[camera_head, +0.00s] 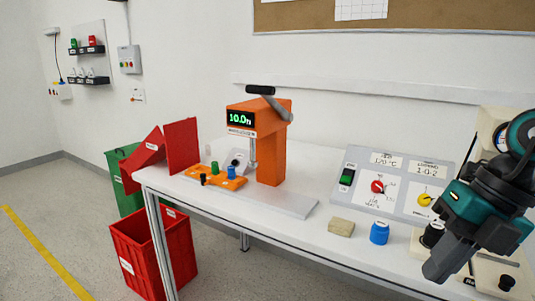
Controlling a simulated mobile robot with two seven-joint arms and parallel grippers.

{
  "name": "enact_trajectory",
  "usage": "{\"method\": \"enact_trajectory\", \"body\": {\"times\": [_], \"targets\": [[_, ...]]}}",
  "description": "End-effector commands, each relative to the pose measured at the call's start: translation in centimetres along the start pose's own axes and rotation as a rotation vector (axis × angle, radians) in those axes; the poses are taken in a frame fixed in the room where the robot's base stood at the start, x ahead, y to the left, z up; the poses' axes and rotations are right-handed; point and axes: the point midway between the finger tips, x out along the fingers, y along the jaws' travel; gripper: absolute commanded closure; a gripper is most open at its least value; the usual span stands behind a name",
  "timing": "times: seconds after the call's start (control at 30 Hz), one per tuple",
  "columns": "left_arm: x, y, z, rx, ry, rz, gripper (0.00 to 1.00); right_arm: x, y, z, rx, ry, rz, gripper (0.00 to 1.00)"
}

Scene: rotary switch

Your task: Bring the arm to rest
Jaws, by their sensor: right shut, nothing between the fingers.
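My right gripper (440,268), dark grey with a teal body, is at the right side of the head view, in front of the table's right end. It is shut with nothing in it and points down to the left. A grey control panel (350,205) stands behind it on the table. The panel carries a red rotary knob (377,187), a yellow rotary knob (424,200) and a green switch (347,176). The gripper is apart from these knobs in the picture. My arm hides part of the panel's right side. My left gripper is not in view.
On the white table (300,229) stand an orange press (271,160), an orange tray (213,184), a tan block (341,227) and a blue cap (379,232). The table's front middle is clear.

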Motion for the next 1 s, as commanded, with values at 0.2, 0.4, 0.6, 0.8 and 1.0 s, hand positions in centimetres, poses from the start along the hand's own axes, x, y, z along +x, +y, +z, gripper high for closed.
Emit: {"method": "enact_trajectory", "body": {"times": [0.2,0.4,0.6,0.8,1.0], "targets": [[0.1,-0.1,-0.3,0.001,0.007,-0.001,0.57,1.6,-1.1,1.4,0.202,-0.059,0.407,1.0],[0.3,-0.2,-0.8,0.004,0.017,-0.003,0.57,3.1,-3.3,3.3,0.462,-0.166,0.77,1.0],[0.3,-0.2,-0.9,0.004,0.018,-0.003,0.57,6.0,-6.9,4.6,0.783,-0.284,1.051,1.0],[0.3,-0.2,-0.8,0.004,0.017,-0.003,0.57,10.9,-10.6,4.3,1.162,-0.38,1.235,1.0],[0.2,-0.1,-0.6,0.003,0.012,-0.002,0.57,18.0,-12.4,1.9,1.58,-0.411,1.307,1.0]]}}
